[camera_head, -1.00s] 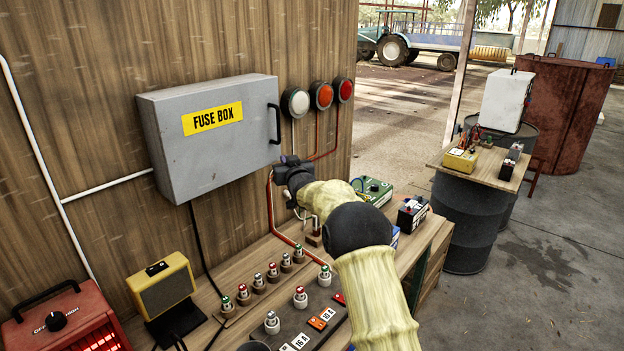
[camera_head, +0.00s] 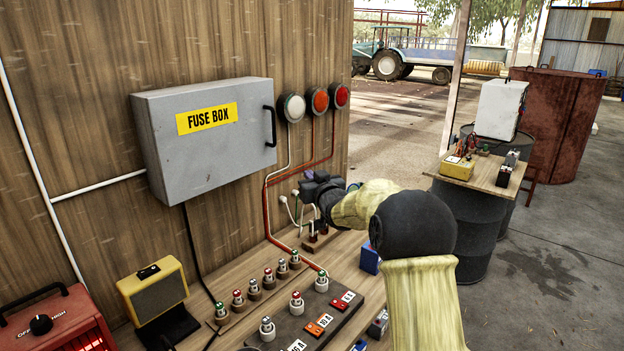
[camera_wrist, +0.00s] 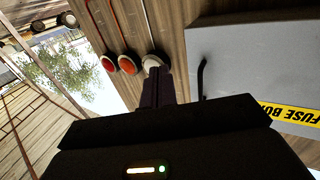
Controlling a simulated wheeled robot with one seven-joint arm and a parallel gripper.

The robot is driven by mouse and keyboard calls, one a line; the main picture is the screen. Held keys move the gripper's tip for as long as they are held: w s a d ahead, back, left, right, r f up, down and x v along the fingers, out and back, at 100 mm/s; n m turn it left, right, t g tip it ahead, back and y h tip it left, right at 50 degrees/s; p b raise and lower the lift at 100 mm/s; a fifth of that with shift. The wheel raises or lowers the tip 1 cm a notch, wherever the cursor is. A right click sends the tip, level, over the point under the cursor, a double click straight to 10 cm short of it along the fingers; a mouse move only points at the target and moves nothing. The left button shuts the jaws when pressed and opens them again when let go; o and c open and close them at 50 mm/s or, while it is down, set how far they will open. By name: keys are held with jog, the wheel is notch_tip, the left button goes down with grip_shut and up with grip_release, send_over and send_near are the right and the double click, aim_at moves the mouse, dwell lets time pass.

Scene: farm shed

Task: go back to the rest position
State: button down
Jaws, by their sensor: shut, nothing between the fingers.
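My gripper (camera_head: 308,182) is shut and empty in the head view, in front of the wooden wall, below the lamps and to the right of the fuse box (camera_head: 210,135). My arm stretches from the lower right toward the wall. In the wrist view, the shut dark fingers (camera_wrist: 158,88) point up the picture, over the lower part of the white lamp (camera_wrist: 153,62). The fuse box, grey with a yellow label and a black handle, is closed and lies to their right there. I cannot tell how far the fingers are from the wall.
The bench below holds a row of fuses (camera_head: 267,278), a dark board (camera_head: 340,308) with tags, and a yellow lamp (camera_head: 158,290). A red heater (camera_head: 55,330) stands lower left. My arm hides part of the bench's right side. A drum table (camera_head: 490,178) stands right; open floor lies beyond.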

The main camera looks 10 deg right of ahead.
jog(key=s+d+f+m+g+h+p, duration=0.1)
jog(key=s+f+g, duration=0.3)
jog(key=s, duration=1.1)
jog(key=s+d+f+m+g+h+p, duration=0.1)
jog(key=s+f+g, duration=0.4)
jog(key=s, duration=0.9)
jog(key=s+d+f+g+h+p, duration=0.2)
jog(key=s+d+f+g+p, duration=0.1)
jog(key=s, duration=1.2)
notch_tip(320, 180, down, 2)
jog(key=d+g, duration=0.1)
jog(key=g, duration=0.1)
jog(key=shift+s+f+m+g+p, duration=0.2)
jog(key=shift+s+m+g+p, duration=0.1)
jog(key=shift+m+g, duration=0.1)
jog(key=shift+w+a, duration=0.1)
